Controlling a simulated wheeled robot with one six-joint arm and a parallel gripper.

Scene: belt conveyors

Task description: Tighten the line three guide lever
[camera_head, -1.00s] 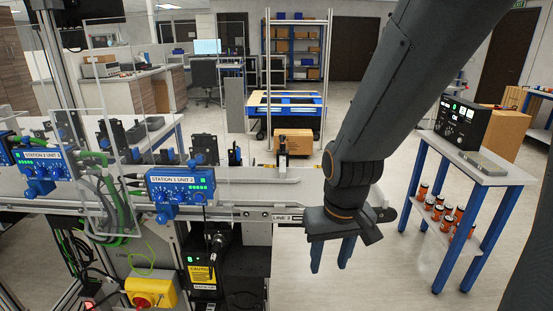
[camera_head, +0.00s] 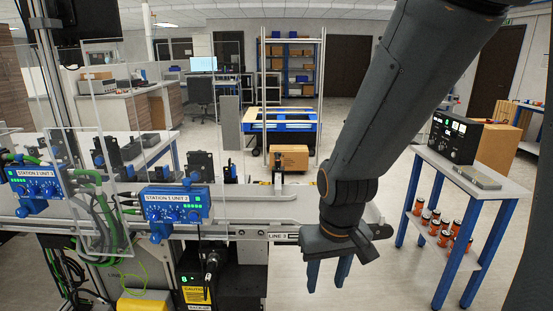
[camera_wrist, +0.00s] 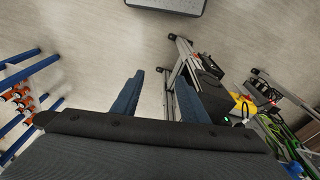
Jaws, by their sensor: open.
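The LINE 3 label (camera_head: 283,236) is on the end of the conveyor rail (camera_head: 260,228), left of my gripper. A small dark upright part (camera_head: 277,166) stands at the far side of the conveyor end. I cannot tell whether it is the line three guide lever, and no other part is clearly that lever. My gripper (camera_head: 328,276) points down just right of the conveyor end, open and empty. In the wrist view its two blue fingers (camera_wrist: 158,97) are apart with floor between them, and the conveyor frame (camera_wrist: 181,58) is to the right.
A blue box labelled STATION 1 UNIT 2 (camera_head: 174,205) and a clear panel (camera_head: 100,190) are on the left. A blue-legged side table (camera_head: 470,180) with an instrument stands on the right, orange cans (camera_head: 440,228) on its lower shelf. Open floor lies between.

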